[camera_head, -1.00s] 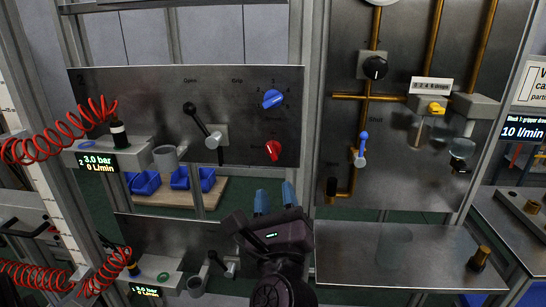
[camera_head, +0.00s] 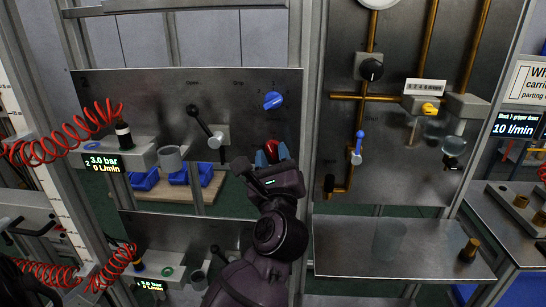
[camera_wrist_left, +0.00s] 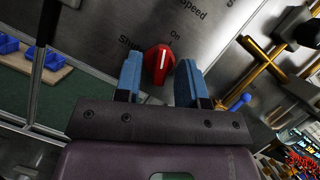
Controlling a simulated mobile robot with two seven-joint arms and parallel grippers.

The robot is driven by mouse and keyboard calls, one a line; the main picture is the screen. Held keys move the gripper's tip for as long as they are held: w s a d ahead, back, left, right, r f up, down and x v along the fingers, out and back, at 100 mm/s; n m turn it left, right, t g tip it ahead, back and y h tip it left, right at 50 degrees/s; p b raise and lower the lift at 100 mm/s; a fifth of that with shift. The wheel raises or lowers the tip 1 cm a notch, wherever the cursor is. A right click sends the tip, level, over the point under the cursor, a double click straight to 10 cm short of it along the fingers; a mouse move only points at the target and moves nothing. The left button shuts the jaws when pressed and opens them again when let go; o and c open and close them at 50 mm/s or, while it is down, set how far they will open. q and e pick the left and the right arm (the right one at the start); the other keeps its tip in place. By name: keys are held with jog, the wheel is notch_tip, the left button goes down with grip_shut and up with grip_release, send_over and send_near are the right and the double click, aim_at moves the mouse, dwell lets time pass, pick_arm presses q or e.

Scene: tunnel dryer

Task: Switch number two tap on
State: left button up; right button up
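The red tap knob (camera_head: 271,148) is at the lower right of the upper left metal panel, whose corner carries a 2. My left gripper (camera_head: 272,154) is at this knob, its two blue fingers open, one on either side. In the left wrist view the knob (camera_wrist_left: 158,62) shows between the fingertips of my left gripper (camera_wrist_left: 160,80), with gaps visible beside it. The words "Shut" and "On" are printed near it, and a pale line marks its face. I cannot tell how deep the fingers reach around it. My right gripper is not in view.
A panel with brass pipes (camera_head: 375,97) and a blue-handled valve (camera_head: 357,148) stands to the right.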

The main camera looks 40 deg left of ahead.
pick_arm(q)
jog(key=c, duration=0.5)
jog(key=shift+s+a+r+m+t+h+p, duration=0.1)
jog(key=shift+r+m+t+h+p, duration=0.1)
jog(key=shift+m+p, duration=0.35)
jog(key=shift+r+m+t+h+p, duration=0.2)
jog(key=shift+m+p, duration=0.25)
jog(key=shift+m, duration=0.2)
jog(key=shift+c, duration=0.2)
jog(key=shift+m+t+h+p, duration=0.3)
jog(key=shift+m+p, duration=0.15)
jog(key=shift+m, duration=0.15)
jog(key=shift+f+m+t+h+p, duration=0.1)
jog(key=shift+m+t+h+p, duration=0.3)
jog(key=shift+m+p, duration=0.55)
jog(key=shift+f+m+h, duration=0.1)
jog(key=shift+m+h, duration=0.3)
jog(key=shift+m, duration=0.25)
jog(key=shift+f, duration=0.15)
